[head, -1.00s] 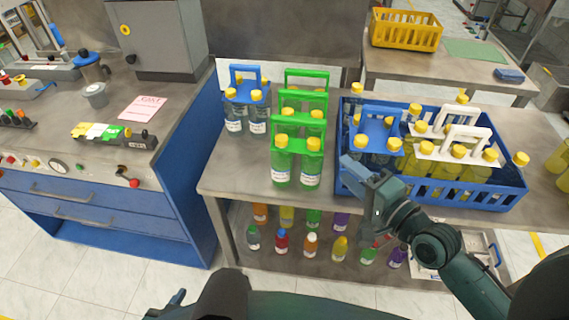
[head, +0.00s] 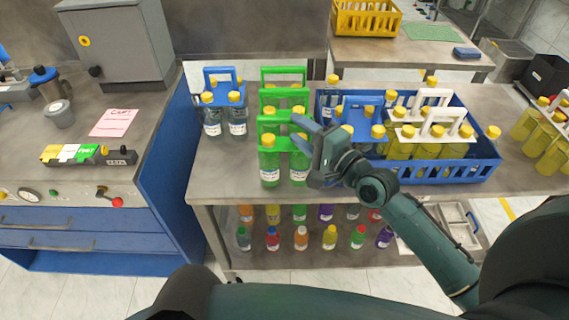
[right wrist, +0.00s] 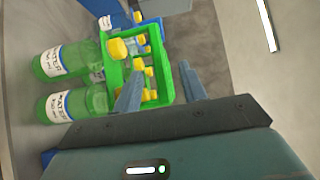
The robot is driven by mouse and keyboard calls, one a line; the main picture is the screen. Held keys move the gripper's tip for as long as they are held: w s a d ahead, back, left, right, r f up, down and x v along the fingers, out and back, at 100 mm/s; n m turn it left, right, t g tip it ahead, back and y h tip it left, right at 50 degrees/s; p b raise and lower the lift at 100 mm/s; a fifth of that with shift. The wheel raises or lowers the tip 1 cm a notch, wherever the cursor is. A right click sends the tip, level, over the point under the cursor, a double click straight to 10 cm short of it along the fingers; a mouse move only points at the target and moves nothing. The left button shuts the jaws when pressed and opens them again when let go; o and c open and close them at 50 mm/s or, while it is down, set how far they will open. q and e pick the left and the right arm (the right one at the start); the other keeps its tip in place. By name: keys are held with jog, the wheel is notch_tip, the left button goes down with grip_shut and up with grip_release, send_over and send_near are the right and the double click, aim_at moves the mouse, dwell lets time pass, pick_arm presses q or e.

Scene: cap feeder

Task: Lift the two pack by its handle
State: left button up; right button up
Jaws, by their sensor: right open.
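The front green two pack (head: 284,143) stands upright on the bench, with two green yellow-capped bottles under a green carrier and handle. It also shows in the right wrist view (right wrist: 115,75), its bottles lying sideways in that picture. My right gripper (head: 298,130) is open at the right side of its handle. In the right wrist view my open fingers (right wrist: 160,90) lie over the green handle frame; I cannot tell whether they touch it. A second green pack (head: 284,75) stands right behind. A blue two pack (head: 223,100) of clear bottles stands left. My left gripper is not in view.
A blue crate (head: 440,170) to the right holds a blue-handled pack (head: 365,108) and white-handled packs (head: 440,117). More yellow bottles (head: 550,140) stand at the far right. Several small bottles (head: 301,237) sit on the lower shelf. Bare bench lies in front of the packs.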

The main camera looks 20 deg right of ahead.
aim_at(289, 121)
jog(key=x, duration=0.5)
jog(key=shift+w+p, duration=0.35)
jog(key=shift+w, duration=0.05)
grip_shut()
dwell(0.5)
